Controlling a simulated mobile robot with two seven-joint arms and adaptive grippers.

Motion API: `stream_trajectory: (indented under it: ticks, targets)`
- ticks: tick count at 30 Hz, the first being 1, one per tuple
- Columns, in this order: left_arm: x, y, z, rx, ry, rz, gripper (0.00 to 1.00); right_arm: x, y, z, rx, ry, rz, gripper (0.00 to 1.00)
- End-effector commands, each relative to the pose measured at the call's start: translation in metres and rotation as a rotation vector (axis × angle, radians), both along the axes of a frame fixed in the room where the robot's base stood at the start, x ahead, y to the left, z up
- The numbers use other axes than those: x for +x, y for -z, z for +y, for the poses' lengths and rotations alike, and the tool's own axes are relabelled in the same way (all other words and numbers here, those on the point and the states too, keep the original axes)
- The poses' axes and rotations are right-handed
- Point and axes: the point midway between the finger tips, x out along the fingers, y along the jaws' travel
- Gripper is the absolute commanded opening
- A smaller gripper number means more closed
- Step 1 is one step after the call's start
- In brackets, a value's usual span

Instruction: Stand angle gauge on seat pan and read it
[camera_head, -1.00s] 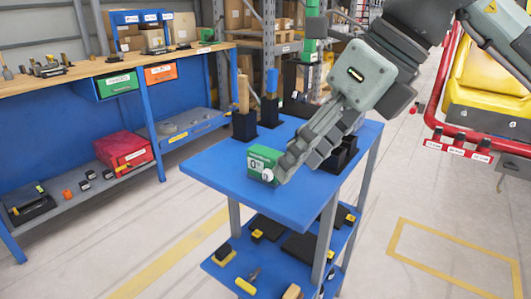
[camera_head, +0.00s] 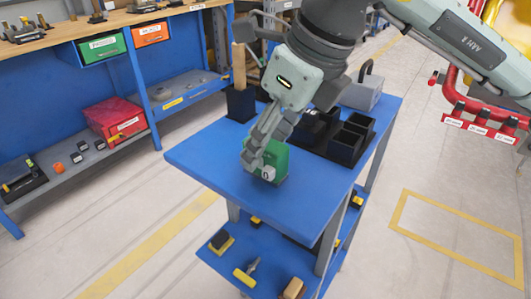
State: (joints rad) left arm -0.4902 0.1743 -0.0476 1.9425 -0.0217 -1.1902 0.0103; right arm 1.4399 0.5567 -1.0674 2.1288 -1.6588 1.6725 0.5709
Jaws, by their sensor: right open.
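The green angle gauge (camera_head: 278,157) stands upright on the blue cart top near its front edge. My right gripper (camera_head: 262,160) reaches down over it from above, its fingers covering the gauge's left and front part. It is open, with the gauge beside or between its fingers; I cannot tell whether they touch it. The gauge's reading is hidden. The yellow seat lies at the upper right, almost wholly cut off by the frame and hidden by my right arm; its pan cannot be made out. My left gripper is out of view.
The blue cart (camera_head: 215,172) carries black bins (camera_head: 347,143) and a grey case (camera_head: 361,94) to the right and a black holder (camera_head: 240,103) at the back left. Floor between is clear.

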Motion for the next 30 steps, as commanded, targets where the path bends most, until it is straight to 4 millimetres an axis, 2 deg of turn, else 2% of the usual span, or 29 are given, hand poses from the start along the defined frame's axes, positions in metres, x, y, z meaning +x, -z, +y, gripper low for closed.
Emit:
stream_trajectory:
  ticks: [4,11,23,30]
  targets:
    - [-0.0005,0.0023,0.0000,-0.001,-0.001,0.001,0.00,0.0019,0.0108,0.0040,0.001,-0.002,0.000,0.52]
    - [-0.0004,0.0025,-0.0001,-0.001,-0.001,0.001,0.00,0.0023,0.0115,0.0040,0.001,-0.002,-0.002,0.51]
    - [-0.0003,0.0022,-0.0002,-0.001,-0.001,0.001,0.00,0.0023,0.0111,0.0039,0.002,-0.001,-0.001,0.01]
    - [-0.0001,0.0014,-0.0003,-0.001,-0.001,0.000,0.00,0.0024,0.0108,0.0039,0.002,-0.001,-0.002,0.00]
